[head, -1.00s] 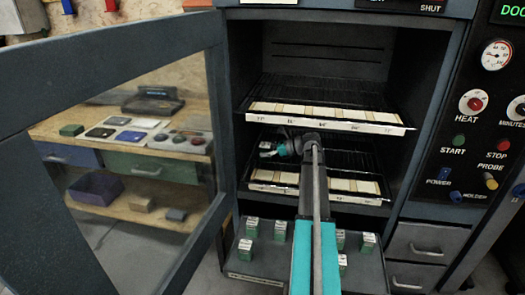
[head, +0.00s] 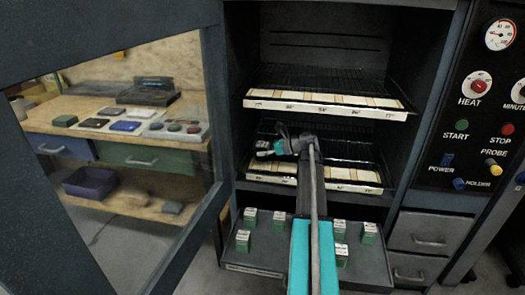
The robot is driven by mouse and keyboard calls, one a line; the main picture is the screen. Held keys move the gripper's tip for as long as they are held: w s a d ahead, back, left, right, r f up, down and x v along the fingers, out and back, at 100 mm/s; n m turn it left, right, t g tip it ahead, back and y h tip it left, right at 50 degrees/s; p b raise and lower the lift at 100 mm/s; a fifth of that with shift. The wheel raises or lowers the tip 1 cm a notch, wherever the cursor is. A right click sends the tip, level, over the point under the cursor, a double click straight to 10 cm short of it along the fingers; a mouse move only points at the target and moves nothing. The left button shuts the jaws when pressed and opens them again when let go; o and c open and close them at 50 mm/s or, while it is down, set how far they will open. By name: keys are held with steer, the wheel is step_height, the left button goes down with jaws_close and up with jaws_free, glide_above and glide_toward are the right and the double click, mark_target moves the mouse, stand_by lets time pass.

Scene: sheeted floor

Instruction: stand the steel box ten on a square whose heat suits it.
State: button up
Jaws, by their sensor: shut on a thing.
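My gripper (head: 264,149) is inside the open oven, above the left part of the lower rack (head: 348,163). It is turned to the left and shut on a small box, of which only a little pale and dark surface shows at the fingertips. The number on the box cannot be read. The lower rack has a front row of pale squares (head: 340,173) with a labelled strip (head: 352,187) along its edge; my arm hides its middle. The upper rack has a similar row of squares (head: 350,98) and a strip (head: 345,110). The heat marks are too small to read surely.
Several green boxes with pale tops (head: 243,240) stand on the dark shelf (head: 270,262) below the oven opening. The glazed oven door (head: 210,60) stands open at left. Behind it is a wooden bench (head: 60,105). The control panel (head: 480,120) is at right.

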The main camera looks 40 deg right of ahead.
steer(key=shift+f+b, duration=0.65)
steer(key=shift+f, duration=0.3)
steer(key=shift+f, duration=0.2)
